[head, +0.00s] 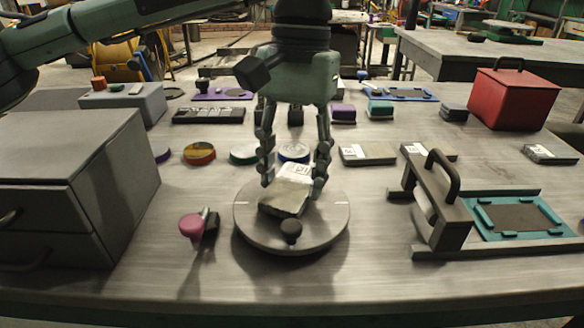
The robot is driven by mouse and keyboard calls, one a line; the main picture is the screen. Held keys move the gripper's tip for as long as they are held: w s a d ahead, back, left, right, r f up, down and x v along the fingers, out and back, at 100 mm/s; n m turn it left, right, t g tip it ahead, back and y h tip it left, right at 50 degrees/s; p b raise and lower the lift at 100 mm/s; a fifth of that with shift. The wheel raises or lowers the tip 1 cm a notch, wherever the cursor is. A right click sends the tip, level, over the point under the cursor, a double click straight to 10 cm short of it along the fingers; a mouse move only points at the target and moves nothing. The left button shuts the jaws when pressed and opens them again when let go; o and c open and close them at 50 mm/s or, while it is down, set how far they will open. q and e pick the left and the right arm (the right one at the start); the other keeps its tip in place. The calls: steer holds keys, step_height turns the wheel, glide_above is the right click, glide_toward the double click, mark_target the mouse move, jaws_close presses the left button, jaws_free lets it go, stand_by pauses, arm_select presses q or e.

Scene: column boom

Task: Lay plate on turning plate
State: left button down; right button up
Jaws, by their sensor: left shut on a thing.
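My left gripper (294,176) reaches down from above at the middle of the table. Its two fingers are shut on a grey plate (284,200) with a white label on its far part. The plate is over the round grey turning plate (251,231), its near edge toward me. I cannot tell whether it touches the surface or is just above it. A dark knob (291,229) stands on the near part of the turning plate, close to the plate's near edge. My right gripper is not in view.
A pink-knobbed piece (191,226) stands left of the turning plate. A grey drawer cabinet (110,180) is at left, and a handled frame with a teal-edged panel (520,217) at right. Similar labelled plates (366,154), round tins (199,153) and a red box (514,97) lie behind.

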mark_target(297, 176)
arm_select(q)
steer(key=shift+f+b, duration=0.5)
steer(key=shift+f, duration=0.05)
steer(key=c, duration=0.6)
jaws_free()
steer(key=shift+c, duration=0.2)
step_height(297, 176, up, 12)
steer(key=w, duration=0.1)
steer(key=shift+w+d, duration=0.3)
steer(key=shift+d, duration=0.05)
